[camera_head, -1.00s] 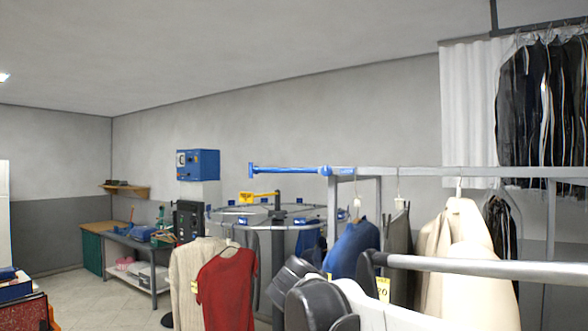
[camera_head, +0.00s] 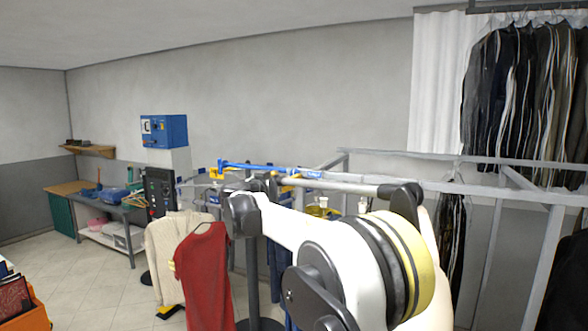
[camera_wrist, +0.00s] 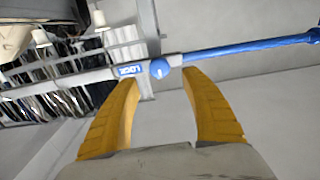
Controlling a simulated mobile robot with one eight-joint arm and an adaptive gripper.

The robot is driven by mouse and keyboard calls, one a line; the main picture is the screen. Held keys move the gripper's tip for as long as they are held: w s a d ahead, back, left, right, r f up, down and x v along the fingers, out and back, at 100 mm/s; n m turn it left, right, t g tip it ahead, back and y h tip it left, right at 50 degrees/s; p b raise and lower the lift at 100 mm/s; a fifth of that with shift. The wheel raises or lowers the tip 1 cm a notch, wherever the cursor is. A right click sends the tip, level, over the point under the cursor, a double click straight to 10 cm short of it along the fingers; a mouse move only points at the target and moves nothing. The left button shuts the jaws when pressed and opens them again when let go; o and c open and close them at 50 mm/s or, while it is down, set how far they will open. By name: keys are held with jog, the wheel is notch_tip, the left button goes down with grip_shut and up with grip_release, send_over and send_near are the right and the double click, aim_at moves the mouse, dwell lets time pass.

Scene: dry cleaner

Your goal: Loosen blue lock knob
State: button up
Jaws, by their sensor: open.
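The blue lock knob (camera_wrist: 159,68) is a small round knob on a rail, beside a blue label reading LOCK (camera_wrist: 129,70). A thin blue rod (camera_wrist: 240,49) runs right from it; the rod also shows in the head view (camera_head: 250,167). My gripper (camera_wrist: 161,78) has two yellow fingers, open and apart. In the wrist view the knob appears between and just beyond the fingertips, with no visible contact. In the head view my arm blocks part of the rail, and the fingers and knob are hard to make out.
A red garment (camera_head: 204,275) and a cream knit (camera_head: 172,250) hang left of my arm. Metal rail frames (camera_head: 500,190) stand at right, with dark bagged clothes (camera_head: 525,100) behind. A blue wall box (camera_head: 163,130) and a workbench (camera_head: 125,212) are farther left.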

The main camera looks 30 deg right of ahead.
aim_at(295, 173)
jog(key=p+x, duration=0.1)
jog(key=x, duration=0.5)
jog(key=shift+w+d+p, duration=0.1)
jog(key=shift+d+p, duration=0.1)
jog(key=shift+p, duration=0.15)
jog(key=c, duration=1.2)
